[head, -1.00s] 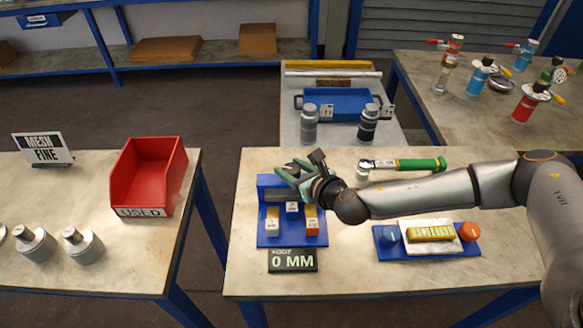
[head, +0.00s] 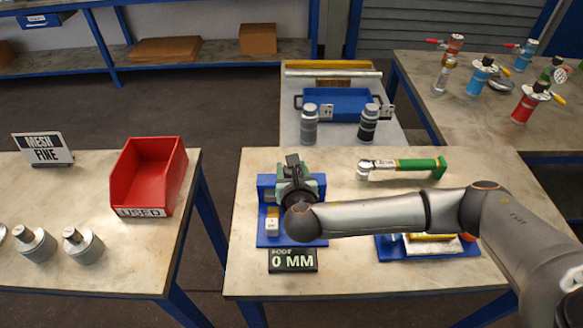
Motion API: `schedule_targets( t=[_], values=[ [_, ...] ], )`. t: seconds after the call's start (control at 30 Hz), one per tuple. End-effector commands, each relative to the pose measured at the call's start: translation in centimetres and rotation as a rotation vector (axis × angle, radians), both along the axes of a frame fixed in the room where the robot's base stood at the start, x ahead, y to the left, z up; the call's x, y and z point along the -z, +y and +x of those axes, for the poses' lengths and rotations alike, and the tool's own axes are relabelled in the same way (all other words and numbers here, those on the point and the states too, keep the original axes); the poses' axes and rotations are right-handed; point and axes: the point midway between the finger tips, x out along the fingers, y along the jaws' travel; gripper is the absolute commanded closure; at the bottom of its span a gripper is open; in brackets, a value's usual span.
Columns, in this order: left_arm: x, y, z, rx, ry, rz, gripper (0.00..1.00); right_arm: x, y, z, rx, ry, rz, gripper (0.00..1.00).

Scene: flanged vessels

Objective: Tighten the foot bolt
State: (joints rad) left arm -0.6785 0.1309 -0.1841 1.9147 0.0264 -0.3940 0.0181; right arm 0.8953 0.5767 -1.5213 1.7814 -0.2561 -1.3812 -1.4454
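A blue fixture (head: 265,230) sits at the left of the middle bench, and a small block with a gold top (head: 272,221) shows on it. A black display (head: 292,261) in front reads "FOOT 0 MM". My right gripper (head: 294,170) is over the back of the fixture, seen from behind; whether its fingers are open or shut is hidden. My wrist covers the fixture's middle and right side, and I cannot make out a foot bolt. A wrench with a green handle (head: 408,164) lies on the bench, right of the gripper and apart from it. My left gripper is out of view.
A blue tray (head: 385,250) with a gold-topped item is partly behind my forearm. A red bin (head: 148,175) marked "USED" stands on the left bench. Two cylinders (head: 309,125) (head: 368,124) stand behind the fixture. The bench between fixture and wrench is clear.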

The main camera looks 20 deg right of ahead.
Motion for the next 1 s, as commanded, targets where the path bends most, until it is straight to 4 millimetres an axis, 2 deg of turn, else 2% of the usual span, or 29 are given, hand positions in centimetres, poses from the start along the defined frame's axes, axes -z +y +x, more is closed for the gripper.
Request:
schedule_targets(
  t=[0.6, 1.0],
  values=[
    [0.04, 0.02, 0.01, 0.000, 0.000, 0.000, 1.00, 0.12, 0.19, -0.08, 0.578, 0.004, -0.001, 1.00],
    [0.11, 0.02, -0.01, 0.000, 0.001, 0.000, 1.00, 0.04, 0.07, -0.05, 0.822, 0.002, -0.004, 1.00]
  ],
)
